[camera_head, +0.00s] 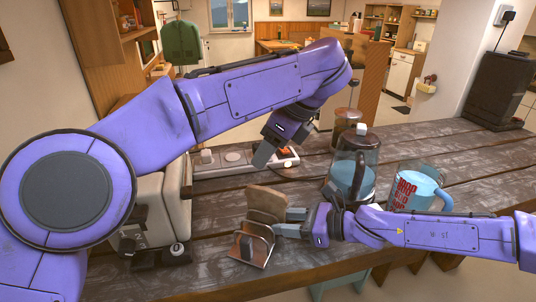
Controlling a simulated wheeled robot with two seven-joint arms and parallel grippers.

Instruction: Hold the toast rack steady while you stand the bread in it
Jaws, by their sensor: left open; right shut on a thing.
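A brown slice of bread (267,203) stands upright, slightly tilted, at the table's front. The small toast rack (262,250), with a thin brown plate and dark parts, is just below and in front of it. I cannot tell whether the bread's lower edge is inside the rack. My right gripper (284,221) comes from the right and is shut on the bread's right edge, close above the rack. My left gripper (263,157) is open and empty, pointing down behind the bread, clear of both bread and rack.
A toaster (165,210) stands left of the rack, partly behind my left arm. A glass jug with blue contents (350,180) and a blue mug with red lettering (412,188) stand behind my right arm.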

